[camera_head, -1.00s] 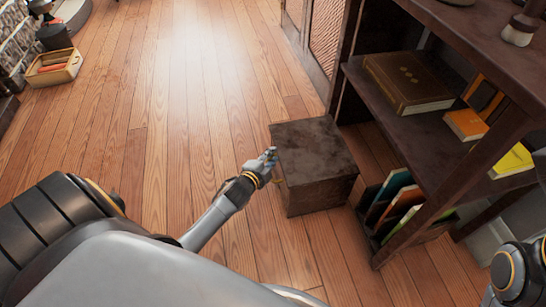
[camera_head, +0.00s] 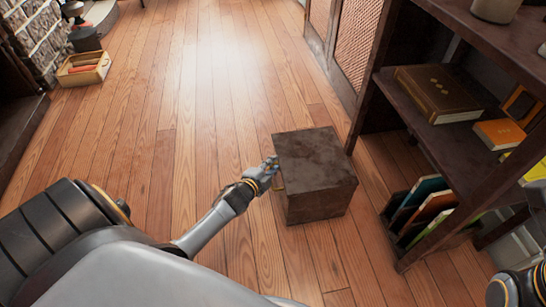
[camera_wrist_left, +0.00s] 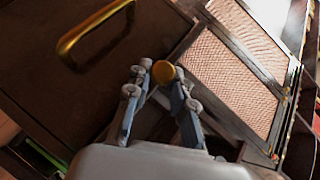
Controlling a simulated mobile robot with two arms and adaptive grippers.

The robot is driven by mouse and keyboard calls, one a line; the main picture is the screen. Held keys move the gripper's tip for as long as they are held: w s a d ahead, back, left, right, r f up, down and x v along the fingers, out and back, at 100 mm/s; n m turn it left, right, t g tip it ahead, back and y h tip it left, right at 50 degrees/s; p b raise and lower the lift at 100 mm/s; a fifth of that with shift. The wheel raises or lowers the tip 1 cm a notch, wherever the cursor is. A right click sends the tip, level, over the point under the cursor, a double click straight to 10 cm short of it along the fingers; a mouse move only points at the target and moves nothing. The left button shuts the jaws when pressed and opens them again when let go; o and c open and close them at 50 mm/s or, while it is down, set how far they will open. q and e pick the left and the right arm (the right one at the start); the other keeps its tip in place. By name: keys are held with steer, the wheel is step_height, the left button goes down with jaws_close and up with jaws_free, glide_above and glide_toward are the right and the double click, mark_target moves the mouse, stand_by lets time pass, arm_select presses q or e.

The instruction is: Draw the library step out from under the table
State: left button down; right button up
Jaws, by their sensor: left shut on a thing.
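The library step (camera_head: 318,165) is a dark brown, scuffed box on the wooden floor, in the middle of the head view. It stands left of the shelved table (camera_head: 447,150), with bare floor between them. My left gripper (camera_head: 268,170) is at the step's left side, shut on a small brass part there. In the left wrist view the left gripper (camera_wrist_left: 160,95) has its fingers around a round brass knob (camera_wrist_left: 163,72). A brass handle (camera_wrist_left: 92,28) shows beside it on the dark face. My right gripper is out of view.
Upright books (camera_head: 425,205) stand low in the table, and a large brown book (camera_head: 437,92) lies on its shelf. A lattice-panelled cabinet (camera_head: 350,45) is behind. A wooden tray (camera_head: 83,70) sits far left. The floor left of the step is clear.

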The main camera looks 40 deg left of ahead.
arm_select(q)
steer(key=shift+s+a+f, duration=0.1)
steer(key=shift+s+a, duration=0.05)
steer(key=shift+a, duration=0.1)
steer(key=c, duration=1.1)
jaws_free()
steer(key=shift+d, duration=0.1)
steer(key=shift+s, duration=0.2)
steer(key=v, duration=1.1)
steer(key=shift+s+r, duration=0.25)
